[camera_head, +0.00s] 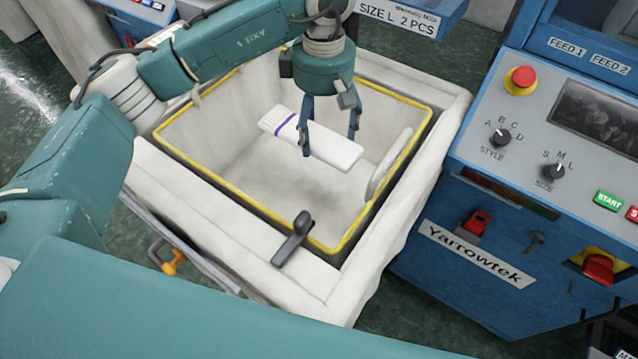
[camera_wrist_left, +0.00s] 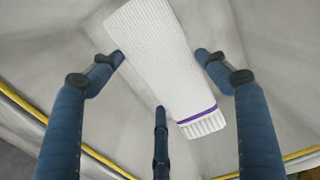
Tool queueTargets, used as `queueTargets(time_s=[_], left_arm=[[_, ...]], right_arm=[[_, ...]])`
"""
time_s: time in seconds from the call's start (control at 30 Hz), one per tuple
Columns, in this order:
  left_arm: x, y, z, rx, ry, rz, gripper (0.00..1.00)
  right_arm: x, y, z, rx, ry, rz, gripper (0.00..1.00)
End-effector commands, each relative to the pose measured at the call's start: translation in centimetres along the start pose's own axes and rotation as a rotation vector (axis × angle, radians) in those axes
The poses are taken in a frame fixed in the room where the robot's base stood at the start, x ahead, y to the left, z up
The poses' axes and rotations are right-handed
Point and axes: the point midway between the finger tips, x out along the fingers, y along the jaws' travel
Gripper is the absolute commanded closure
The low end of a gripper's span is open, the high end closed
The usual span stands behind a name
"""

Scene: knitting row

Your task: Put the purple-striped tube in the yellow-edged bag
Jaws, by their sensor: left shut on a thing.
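The purple-striped tube (camera_head: 328,150) is a flat white ribbed knit piece with a purple band near its left end. My left gripper (camera_head: 331,143) points down over the bag and is shut on the tube, with blue fingers at its sides. In the left wrist view the tube (camera_wrist_left: 172,65) lies between the fingers, banded end towards the bottom. The yellow-edged bag (camera_head: 285,238) is an open pale cloth bag with a yellow rim. The tube is within its opening; its exact height above the bottom is hard to tell. My right gripper is not in view.
A dark grey clip or handle (camera_head: 292,240) sits on the bag's front edge. A blue machine with a control panel (camera_head: 560,130) stands close on the right. A "SIZE L 2 PCS" sign (camera_head: 405,15) is behind the bag.

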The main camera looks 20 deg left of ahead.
Motion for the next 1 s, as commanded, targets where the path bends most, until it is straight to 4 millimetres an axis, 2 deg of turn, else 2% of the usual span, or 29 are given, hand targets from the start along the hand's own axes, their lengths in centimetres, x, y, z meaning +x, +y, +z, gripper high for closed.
queueTargets(time_s=[0.3,0.5,0.63,0.87,1.0], left_arm=[[7.7,-0.3,0.1,0.0,-0.001,-0.008,0.39],[12.7,-0.2,0.1,-0.001,-0.002,-0.007,0.39],[14.6,-0.1,0.1,0.0,-0.001,-0.004,0.39],[16.3,-0.2,0.0,0.0,-0.001,-0.004,0.39],[18.4,-0.2,0.1,-0.001,-0.002,-0.006,0.39]], right_arm=[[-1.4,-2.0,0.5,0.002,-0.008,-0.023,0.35],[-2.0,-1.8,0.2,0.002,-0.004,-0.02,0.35],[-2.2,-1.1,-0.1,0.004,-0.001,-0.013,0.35],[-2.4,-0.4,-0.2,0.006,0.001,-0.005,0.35],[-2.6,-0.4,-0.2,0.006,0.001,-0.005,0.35]])
